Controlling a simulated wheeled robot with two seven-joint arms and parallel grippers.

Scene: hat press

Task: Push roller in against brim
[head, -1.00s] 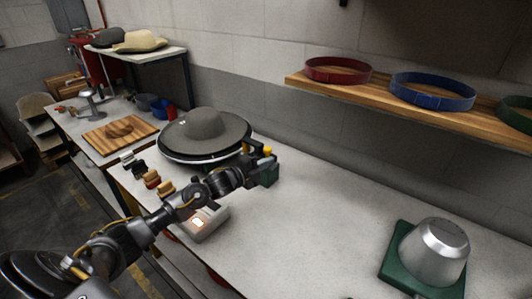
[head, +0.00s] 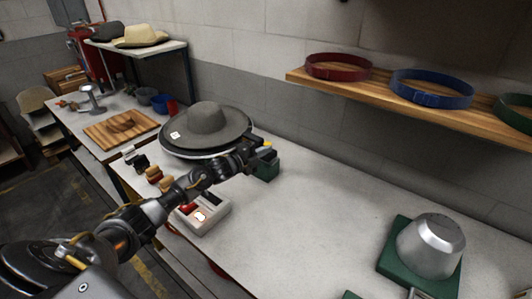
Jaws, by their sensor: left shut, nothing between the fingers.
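A grey felt hat (head: 207,122) with a wide brim lies crown up on a round turntable (head: 185,153) with a pale rim. A small white mark shows on the brim at the left. Beside the turntable's right edge stands a dark green block (head: 266,169) with a yellow part (head: 267,145) on top, which may be the roller unit; the roller itself is hidden or too small to tell. My left gripper (head: 262,153) is shut and empty, at the block's upper part by the brim's right side. Whether it touches is unclear. My right gripper is not in view.
A control box (head: 203,214) with a lit button sits at the bench's front edge. Several small brushes or clips (head: 153,174) lie left of it. A metal form (head: 431,246) on a green base stands at the right. The bench middle is clear.

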